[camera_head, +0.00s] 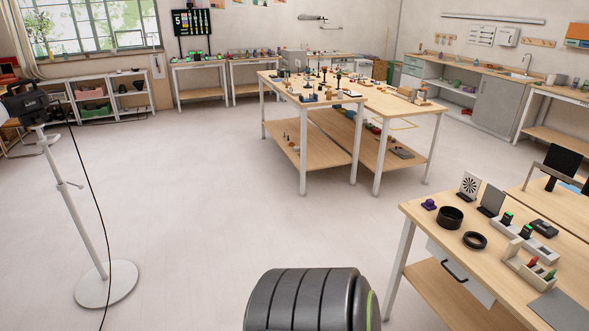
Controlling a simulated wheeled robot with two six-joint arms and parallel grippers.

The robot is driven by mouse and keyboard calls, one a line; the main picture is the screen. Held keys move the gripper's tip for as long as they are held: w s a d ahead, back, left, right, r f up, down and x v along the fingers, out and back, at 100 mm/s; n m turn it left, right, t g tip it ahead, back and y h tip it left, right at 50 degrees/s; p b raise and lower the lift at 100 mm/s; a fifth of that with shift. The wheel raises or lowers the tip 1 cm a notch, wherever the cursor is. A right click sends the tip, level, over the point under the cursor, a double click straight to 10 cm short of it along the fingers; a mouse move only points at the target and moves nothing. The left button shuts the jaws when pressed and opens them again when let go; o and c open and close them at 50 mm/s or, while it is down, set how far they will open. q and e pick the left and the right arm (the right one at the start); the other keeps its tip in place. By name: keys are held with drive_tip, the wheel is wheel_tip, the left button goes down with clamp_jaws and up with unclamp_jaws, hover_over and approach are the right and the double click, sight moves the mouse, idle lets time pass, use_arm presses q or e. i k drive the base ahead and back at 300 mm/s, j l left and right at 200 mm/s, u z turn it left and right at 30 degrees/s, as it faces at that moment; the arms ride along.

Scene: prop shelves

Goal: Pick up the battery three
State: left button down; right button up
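I cannot pick out battery three for certain. On the near right table (420,212), small dark upright pieces with green tops (507,218) stand at a pale base. I cannot tell whether they are batteries. A white holder (517,262) nearer the front has red and green pieces in it. Small items with green spots (198,56) also sit on the far left table, too small to identify. Neither of my grippers is in view.
Two central tables (343,98) hold many small objects. A tall stand (85,215) with a round base is at left. A dark ribbed rounded thing (305,300) fills the bottom middle; I cannot tell what it is. The floor (190,190) between is clear.

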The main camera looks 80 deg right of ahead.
sight(507, 218)
drive_tip(key=z, duration=0.4)
drive_tip(key=l+z, duration=0.15)
drive_tip(key=z, duration=0.2)
drive_tip(key=l+z, duration=0.1)
drive_tip(key=z, duration=0.3)
drive_tip(key=l+z, duration=0.1)
drive_tip(key=z, duration=0.65)
drive_tip(key=j+z, duration=0.1)
drive_tip(key=z, duration=0.35)
drive_tip(key=k+z, duration=0.1)
drive_tip(key=z, duration=0.7)
drive_tip(key=j+z, duration=0.1)
drive_tip(key=z, duration=0.35)
drive_tip(key=k+z, duration=0.1)
drive_tip(key=z, duration=0.3)
drive_tip(key=i+j+z, duration=0.3)
drive_tip(key=i, duration=0.25)
drive_tip(key=i+j+z, duration=0.25)
drive_tip(key=i+j, duration=0.25)
